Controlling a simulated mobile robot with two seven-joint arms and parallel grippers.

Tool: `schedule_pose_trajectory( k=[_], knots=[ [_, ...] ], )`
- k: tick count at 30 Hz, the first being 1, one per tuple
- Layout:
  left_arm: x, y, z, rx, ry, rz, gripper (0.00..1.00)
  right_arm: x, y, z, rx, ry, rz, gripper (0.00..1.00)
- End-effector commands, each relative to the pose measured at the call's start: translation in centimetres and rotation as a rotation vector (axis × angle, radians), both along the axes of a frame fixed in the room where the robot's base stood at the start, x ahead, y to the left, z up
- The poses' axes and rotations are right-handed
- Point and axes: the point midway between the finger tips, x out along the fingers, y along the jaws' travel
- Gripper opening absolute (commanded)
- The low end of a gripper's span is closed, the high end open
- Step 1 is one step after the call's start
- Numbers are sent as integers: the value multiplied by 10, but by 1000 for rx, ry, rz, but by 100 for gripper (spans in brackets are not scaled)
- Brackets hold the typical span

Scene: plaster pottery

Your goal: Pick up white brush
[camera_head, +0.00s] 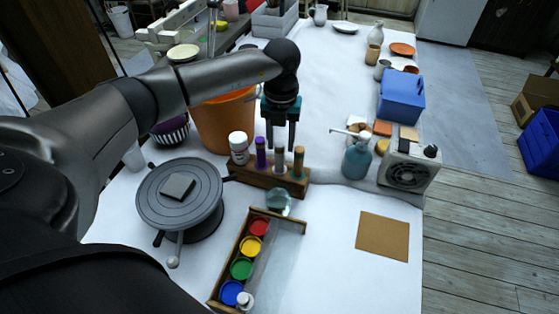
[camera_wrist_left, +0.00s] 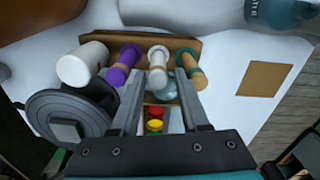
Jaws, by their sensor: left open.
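The white brush (camera_head: 280,161) stands upright in a wooden holder (camera_head: 262,179), between a purple brush (camera_head: 261,154) and a teal-topped brush (camera_head: 298,162). In the left wrist view the white brush (camera_wrist_left: 157,60) lies between my two fingers as seen from above, with its wooden lower part showing. My left gripper (camera_head: 280,146) is open and points down over the brush. The fingertips are close to its top; I cannot tell whether they touch it. My right gripper is in neither view.
A white jar (camera_head: 238,147) stands at the holder's left end. An orange bucket (camera_head: 225,125) is behind, a turntable (camera_head: 180,195) at left. A paint tray (camera_head: 237,250) and a glass jar (camera_head: 278,201) are in front. A blue bottle (camera_head: 356,160) stands right.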

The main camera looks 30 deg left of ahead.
Motion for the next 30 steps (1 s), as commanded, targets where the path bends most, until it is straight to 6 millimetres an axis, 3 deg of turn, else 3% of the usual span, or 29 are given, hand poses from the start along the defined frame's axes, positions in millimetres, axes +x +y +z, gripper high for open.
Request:
schedule_pose_trajectory(
  k=[10,18,26,30],
  knots=[
    [-1,0,-25,0,1,-1,45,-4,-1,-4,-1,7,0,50],
    [-3,2,-65,0,2,-1,45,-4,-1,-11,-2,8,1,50],
    [-2,2,-67,-1,-1,-1,45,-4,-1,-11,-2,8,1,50],
    [-2,2,-67,0,-1,-1,29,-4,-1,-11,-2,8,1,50]
  ],
)
